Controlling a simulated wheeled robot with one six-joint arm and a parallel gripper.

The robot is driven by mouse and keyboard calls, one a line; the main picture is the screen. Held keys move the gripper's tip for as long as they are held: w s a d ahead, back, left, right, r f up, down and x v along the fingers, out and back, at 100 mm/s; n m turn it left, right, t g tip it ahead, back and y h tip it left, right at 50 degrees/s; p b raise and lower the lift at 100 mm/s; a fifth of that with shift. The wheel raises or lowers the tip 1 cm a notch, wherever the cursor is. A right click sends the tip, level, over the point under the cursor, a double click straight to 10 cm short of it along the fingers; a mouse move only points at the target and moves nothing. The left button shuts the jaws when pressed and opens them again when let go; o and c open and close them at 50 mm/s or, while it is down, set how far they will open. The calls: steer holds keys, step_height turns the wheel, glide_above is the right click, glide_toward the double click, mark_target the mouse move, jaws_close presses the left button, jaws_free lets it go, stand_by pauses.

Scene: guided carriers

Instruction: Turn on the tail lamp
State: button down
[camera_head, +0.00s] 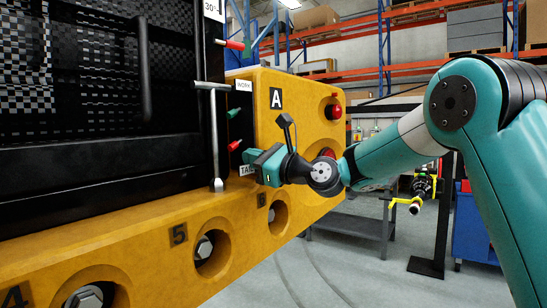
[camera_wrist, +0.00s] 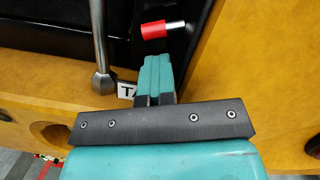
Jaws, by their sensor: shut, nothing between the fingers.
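A small label starting with "TA" (camera_head: 246,170) sits low on the black panel, partly hidden by my gripper. In the wrist view the label (camera_wrist: 126,91) shows only a "T", just left of my fingers. A red switch lever with a metal end (camera_wrist: 161,29) stands above my fingertips, apart from them; a red lever (camera_head: 235,146) shows above the label in the head view. My gripper (camera_head: 258,163) is shut and empty beside the label; its fingers (camera_wrist: 156,68) are together in the wrist view. I cannot tell whether they touch any switch.
A green lever (camera_head: 234,113) and a "WORK" label (camera_head: 244,86) are higher up. A metal rod with a ball end (camera_head: 217,184) hangs left of my gripper. The yellow body (camera_head: 150,225) carries numbered recesses below. Red round parts (camera_head: 335,111) sit on its right side, near my arm.

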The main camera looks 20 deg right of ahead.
mark_target(230, 151)
steer(key=shift+s+a+r+n+y+p, duration=0.2)
steer(key=shift+a+r+p, duration=0.15)
steer(key=shift+r, duration=0.2)
steer(key=shift+s+a+r+n+y+p, duration=0.1)
steer(key=shift+s+a+r+p, duration=0.15)
steer(key=shift+r, duration=0.3)
steer(key=a, duration=0.3)
steer(key=shift+a+f, duration=0.1)
steer(key=shift+f, duration=0.2)
steer(key=shift+w+d+f+p, duration=0.1)
steer(key=shift+w+d+p, duration=0.1)
steer(key=shift+d+p, duration=0.25)
steer(key=shift+f, duration=0.1)
steer(key=shift+w+d, duration=0.15)
steer(key=shift+d, duration=0.05)
steer(key=shift+w+d, duration=0.1)
steer(key=shift+d, duration=0.05)
steer(key=shift+f, duration=0.15)
